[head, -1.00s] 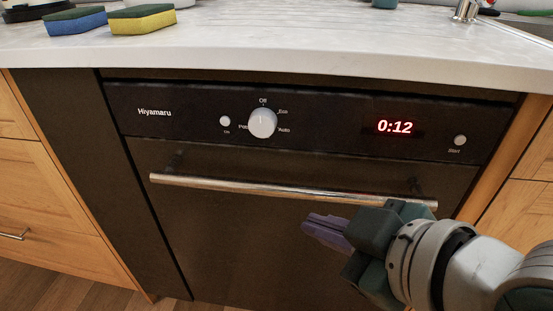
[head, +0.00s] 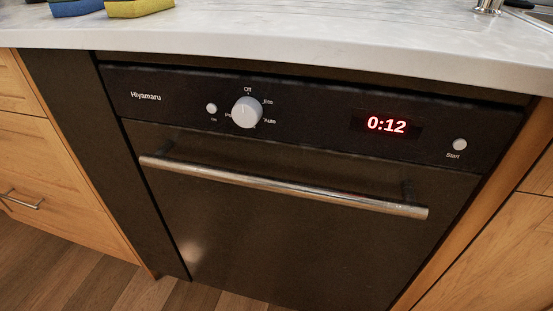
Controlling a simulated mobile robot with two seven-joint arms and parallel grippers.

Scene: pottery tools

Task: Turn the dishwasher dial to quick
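The dishwasher (head: 290,230) has a black front below the counter, and its door is shut. Its round white dial (head: 246,112) sits on the control panel (head: 310,118), left of the middle. "Off" is printed above the dial, with other small labels around it that are hard to read. The dial's pointer mark is faint and seems to point up toward "Off". A red display (head: 387,125) reads 0:12. A small white button (head: 211,108) is left of the dial. Neither of my grippers is in view.
A metal handle bar (head: 280,187) runs across the door below the panel. The start button (head: 460,144) is at the far right. The white counter (head: 300,35) overhangs above, with sponges (head: 138,8) at its back left. The space before the door is clear.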

